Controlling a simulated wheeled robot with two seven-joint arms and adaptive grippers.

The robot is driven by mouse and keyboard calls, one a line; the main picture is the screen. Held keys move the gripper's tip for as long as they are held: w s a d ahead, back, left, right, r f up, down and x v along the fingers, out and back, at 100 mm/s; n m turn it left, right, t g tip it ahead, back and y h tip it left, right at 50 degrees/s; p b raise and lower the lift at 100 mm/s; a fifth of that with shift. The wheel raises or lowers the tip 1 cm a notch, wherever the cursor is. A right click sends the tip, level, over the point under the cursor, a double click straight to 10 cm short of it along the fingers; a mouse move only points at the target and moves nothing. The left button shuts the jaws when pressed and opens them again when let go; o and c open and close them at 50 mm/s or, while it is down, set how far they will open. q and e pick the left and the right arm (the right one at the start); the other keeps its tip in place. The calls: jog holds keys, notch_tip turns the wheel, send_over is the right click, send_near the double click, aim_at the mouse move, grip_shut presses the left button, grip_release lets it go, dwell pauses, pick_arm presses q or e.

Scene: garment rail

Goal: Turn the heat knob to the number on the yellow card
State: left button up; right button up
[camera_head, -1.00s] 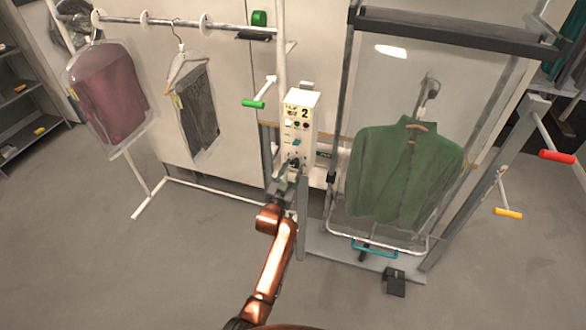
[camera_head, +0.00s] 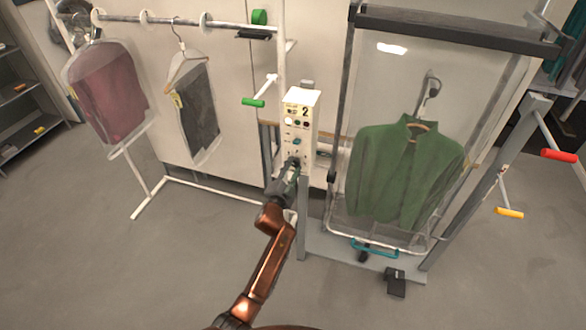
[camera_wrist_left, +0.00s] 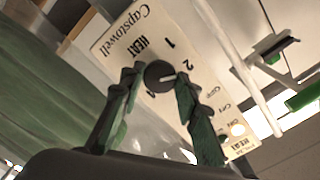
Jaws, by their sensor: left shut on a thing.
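The white control box (camera_head: 298,135) stands on a post left of the green jacket. A pale card with a black 2 (camera_head: 305,112) is on its upper front. In the left wrist view, the round dark heat knob (camera_wrist_left: 158,76) sits on the panel marked HEAT, with 1 and 2 printed beside it. A light pointer mark on the knob points towards the right finger; I cannot tell exactly which number it meets. My left gripper (camera_head: 291,168) is at the lower front of the box, its fingers (camera_wrist_left: 157,82) shut on the knob from both sides. My right gripper is not in view.
A framed press with a green jacket (camera_head: 402,175) stands close right of the box. A garment rail (camera_head: 190,24) with bagged clothes is at the left. A green-ended handle (camera_head: 253,102) juts out near the box. The floor in front is largely clear.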

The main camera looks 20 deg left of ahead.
pick_arm(q)
jog(key=shift+f+m, duration=0.1)
jog(key=shift+m, duration=0.3)
jog(key=o, duration=1.2)
jog(key=shift+c, duration=0.2)
jog(key=shift+s, duration=0.1)
jog(key=s, duration=1.2)
jog(key=shift+a, duration=0.2)
